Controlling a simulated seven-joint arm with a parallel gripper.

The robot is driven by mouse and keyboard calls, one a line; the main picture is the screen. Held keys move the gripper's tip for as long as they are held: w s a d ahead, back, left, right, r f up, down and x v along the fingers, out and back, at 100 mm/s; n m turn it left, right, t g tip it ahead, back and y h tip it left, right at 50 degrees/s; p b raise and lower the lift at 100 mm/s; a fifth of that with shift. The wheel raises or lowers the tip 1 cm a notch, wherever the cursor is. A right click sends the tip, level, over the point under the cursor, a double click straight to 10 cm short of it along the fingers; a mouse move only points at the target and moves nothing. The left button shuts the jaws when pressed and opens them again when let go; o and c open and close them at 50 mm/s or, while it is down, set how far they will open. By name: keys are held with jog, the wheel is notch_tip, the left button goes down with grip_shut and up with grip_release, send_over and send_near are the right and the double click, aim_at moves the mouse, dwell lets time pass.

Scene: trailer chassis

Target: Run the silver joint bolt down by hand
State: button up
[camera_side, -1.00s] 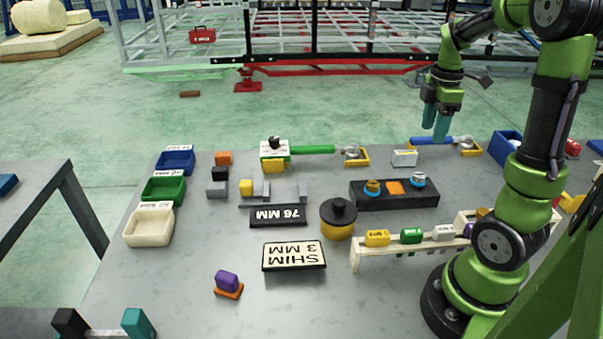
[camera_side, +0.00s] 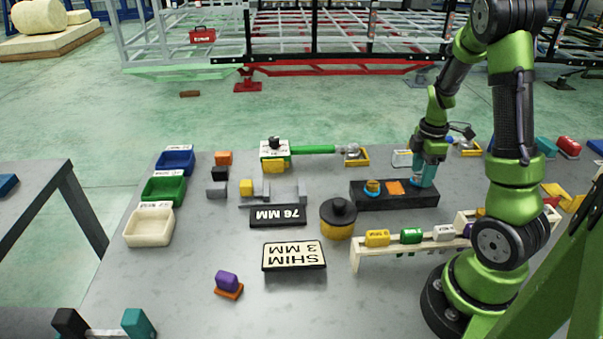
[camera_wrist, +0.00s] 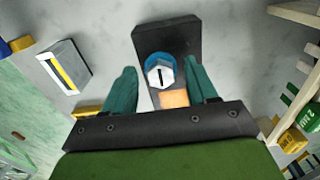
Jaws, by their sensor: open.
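The silver joint bolt (camera_wrist: 160,75) stands in a blue ring (camera_wrist: 152,60) on the dark block (camera_wrist: 170,36), with a dark line across its head. In the side view my gripper (camera_side: 424,174) is over the right end of the dark block (camera_side: 395,202) and hides the silver bolt. In the wrist view my gripper (camera_wrist: 163,84) is open, with one teal finger on each side of the bolt. The fingers look apart from it. A gold bolt (camera_side: 373,186) in a blue ring and an orange square (camera_side: 395,187) share the block.
A cream rack (camera_side: 385,251) with several coloured blocks stands in front of the dark block. A black-topped yellow pot (camera_side: 338,219) is to the left. A white box (camera_side: 402,158) lies close behind my gripper. A green-handled tool (camera_side: 313,149) lies at the back.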

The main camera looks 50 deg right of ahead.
jog(key=c, duration=1.1)
jog(key=shift+o, duration=0.2)
jog(key=shift+m, duration=0.3)
